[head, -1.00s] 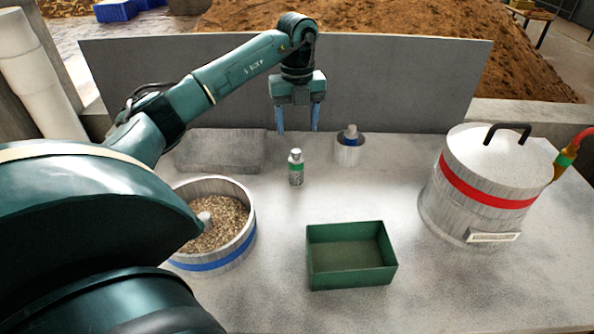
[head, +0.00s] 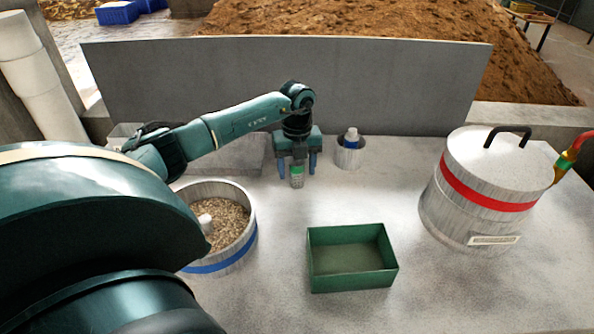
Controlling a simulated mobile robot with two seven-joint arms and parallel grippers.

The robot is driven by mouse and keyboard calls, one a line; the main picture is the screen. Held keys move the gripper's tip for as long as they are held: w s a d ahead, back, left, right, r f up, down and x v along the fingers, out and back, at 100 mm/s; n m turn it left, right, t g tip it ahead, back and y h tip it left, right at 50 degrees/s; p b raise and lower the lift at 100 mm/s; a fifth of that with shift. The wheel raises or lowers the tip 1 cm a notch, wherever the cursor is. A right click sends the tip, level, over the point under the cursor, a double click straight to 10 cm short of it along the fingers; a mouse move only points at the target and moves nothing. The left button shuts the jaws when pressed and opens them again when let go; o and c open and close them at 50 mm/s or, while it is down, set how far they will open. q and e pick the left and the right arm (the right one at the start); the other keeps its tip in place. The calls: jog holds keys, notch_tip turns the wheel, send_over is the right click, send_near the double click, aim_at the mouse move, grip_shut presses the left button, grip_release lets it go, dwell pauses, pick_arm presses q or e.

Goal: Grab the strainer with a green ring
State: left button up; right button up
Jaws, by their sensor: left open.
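The strainer with a green ring (head: 297,181) is a small metal cylinder standing upright on the table. My left gripper (head: 297,176) points down over it, open, with one blue finger on each side. The gripper body hides the strainer's top. I cannot tell whether the fingers touch it. My right gripper is not in view.
A metal cup with a blue ring (head: 349,156) stands just right of my gripper. A blue-banded pot of grain (head: 217,267) is at the left. A green open box (head: 350,283) stands in front. A red-banded lidded pot (head: 480,205) is at the right. A grey panel (head: 400,85) closes the back.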

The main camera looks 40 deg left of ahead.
pick_arm(q)
jog(key=shift+f, duration=0.45)
jog(key=c, duration=1.1)
notch_tip(320, 180, up, 10)
jog(key=shift+r, duration=0.1)
jog(key=shift+c, duration=0.2)
